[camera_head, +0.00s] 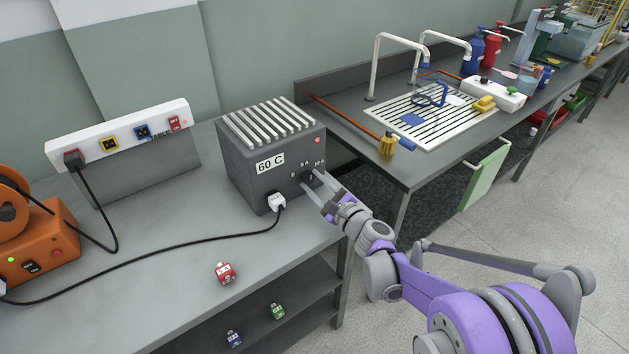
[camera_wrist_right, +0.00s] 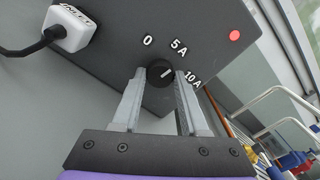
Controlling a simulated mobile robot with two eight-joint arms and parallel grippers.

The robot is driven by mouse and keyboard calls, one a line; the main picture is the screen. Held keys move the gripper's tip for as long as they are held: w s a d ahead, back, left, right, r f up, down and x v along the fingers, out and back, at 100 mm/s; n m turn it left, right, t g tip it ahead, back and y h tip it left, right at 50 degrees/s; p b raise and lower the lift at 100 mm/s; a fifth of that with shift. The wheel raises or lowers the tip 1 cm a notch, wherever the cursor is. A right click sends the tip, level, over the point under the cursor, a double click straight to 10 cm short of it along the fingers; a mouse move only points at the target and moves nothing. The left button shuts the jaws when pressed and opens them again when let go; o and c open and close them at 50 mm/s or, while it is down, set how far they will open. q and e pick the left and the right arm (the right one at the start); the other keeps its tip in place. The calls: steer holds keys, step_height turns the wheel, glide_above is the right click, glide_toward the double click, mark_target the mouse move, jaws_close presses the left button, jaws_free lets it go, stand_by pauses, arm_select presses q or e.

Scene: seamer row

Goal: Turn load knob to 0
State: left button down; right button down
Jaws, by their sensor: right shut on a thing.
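The load knob (camera_wrist_right: 160,73) is a small round black dial on the front of a dark grey box (camera_head: 262,150). The marks 0, 5 A and 10 A are printed around it. In the right wrist view its short white pointer line leans up and right, seemingly between 5 A and 10 A. My right gripper (camera_wrist_right: 161,80) has one finger on each side of the knob and is shut on it. In the head view the right gripper (camera_head: 312,180) reaches the box front from the lower right and partly hides the knob. My left gripper is not in view.
The box has a "60 C" label, a red light (camera_head: 318,140) and a white plug (camera_head: 277,202) with a black cable, left of the knob. A red padlock-like block (camera_head: 225,272) lies on the bench. A power strip (camera_head: 118,136) stands behind left.

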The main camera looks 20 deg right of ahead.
steer(key=n+p, duration=0.1)
steer(key=n, duration=0.2)
steer(key=shift+r+n, duration=0.1)
steer(key=shift+n, duration=0.3)
steer(key=n+p, duration=0.1)
steer(key=n, duration=0.2)
steer(key=shift+n, duration=0.3)
steer(key=n+p, duration=0.2)
steer(key=n, duration=0.4)
steer(key=shift+n, duration=0.4)
steer(key=shift+c, duration=2.2)
jaws_free()
